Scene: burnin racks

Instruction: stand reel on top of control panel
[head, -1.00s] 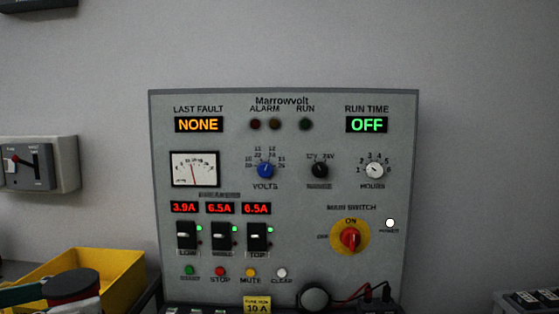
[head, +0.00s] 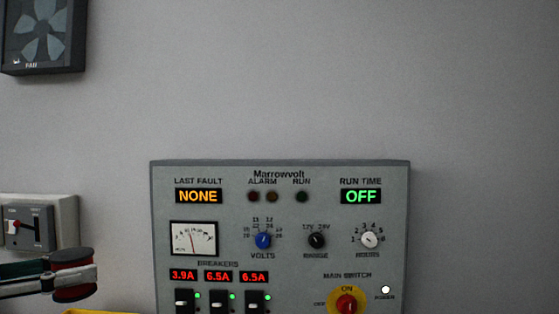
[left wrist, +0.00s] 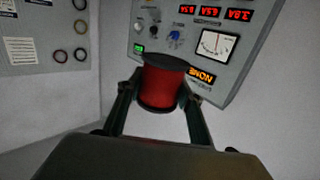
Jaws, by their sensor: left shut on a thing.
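The reel has a red core and dark flanges. It shows at the lower left of the head view (head: 82,274) and in the middle of the left wrist view (left wrist: 162,86). My left gripper (head: 62,276) is shut on its sides, with one finger on each side in the left wrist view (left wrist: 160,92). The reel is held roughly upright, left of the grey control panel (head: 330,215) and below its top edge. The panel also shows, turned over, in the left wrist view (left wrist: 222,22). My right gripper is not in view.
A dark fan unit (head: 43,35) hangs on the wall at the upper left. A grey switch box (head: 65,215) is on the wall behind the reel. A yellow bin (head: 100,311) barely shows at the bottom. The wall above the panel is clear.

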